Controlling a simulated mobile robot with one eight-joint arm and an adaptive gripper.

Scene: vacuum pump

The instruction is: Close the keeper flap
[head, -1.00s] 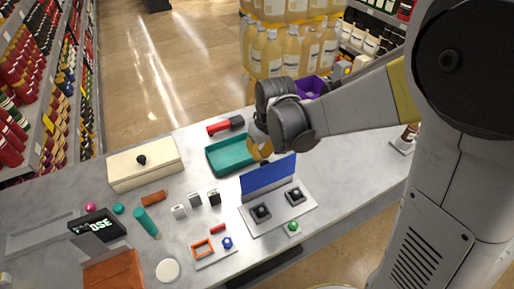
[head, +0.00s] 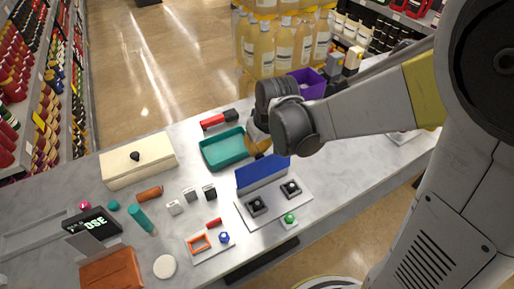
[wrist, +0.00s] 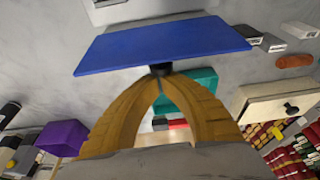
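The keeper flap is a blue panel (head: 262,173), standing raised and tilted along the back of a light grey plate (head: 300,207). It spans the upper part of the wrist view (wrist: 165,42). A small black knob (wrist: 160,68) is at its near edge in the wrist view. My gripper (head: 258,152), with yellow-brown fingers, is behind the flap in the head view. In the wrist view the fingertips (wrist: 161,78) come together right at the knob. Whether they clasp the knob or only touch it is hard to tell.
Two black square fittings (head: 291,188) sit on the plate, with a green button (head: 290,218) in front. A teal tray (head: 224,149) lies behind the flap on the left. A purple bin (head: 306,83) stands behind my arm. Small blocks (head: 191,194) lie to the left.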

